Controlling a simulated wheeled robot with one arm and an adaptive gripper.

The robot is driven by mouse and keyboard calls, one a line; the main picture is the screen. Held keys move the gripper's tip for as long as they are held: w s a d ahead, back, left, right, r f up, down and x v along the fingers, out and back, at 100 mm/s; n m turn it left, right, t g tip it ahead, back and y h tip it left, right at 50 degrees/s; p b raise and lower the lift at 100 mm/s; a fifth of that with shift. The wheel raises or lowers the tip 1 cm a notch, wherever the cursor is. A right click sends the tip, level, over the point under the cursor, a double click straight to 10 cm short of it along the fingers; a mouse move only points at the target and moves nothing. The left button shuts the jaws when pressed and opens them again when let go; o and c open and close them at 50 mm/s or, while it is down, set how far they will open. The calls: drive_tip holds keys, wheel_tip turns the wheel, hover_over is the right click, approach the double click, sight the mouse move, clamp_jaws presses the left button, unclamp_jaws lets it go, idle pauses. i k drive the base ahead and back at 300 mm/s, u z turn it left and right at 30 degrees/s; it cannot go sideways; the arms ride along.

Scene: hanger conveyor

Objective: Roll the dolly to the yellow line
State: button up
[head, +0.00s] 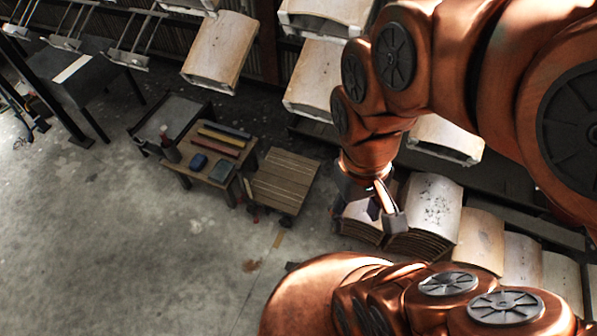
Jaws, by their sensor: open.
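The dolly (283,180) is a low flat platform with wooden slats and dark wheels beneath. It stands on the floor in the middle of the view, right beside a small wooden table.
The wooden table (208,165) holds coloured bars and small boxes. A dark cart (170,118) stands behind it. Stacked curved panels (432,210) line the right side. Pale panels (219,50) hang above. The concrete floor (130,250) at front left is clear.

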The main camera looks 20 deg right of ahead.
sight(282, 183)
drive_tip(key=u, duration=0.05)
drive_tip(key=k, duration=0.5)
drive_tip(key=u, duration=0.9)
drive_tip(key=i, duration=0.9)
drive_tip(key=u, duration=0.05)
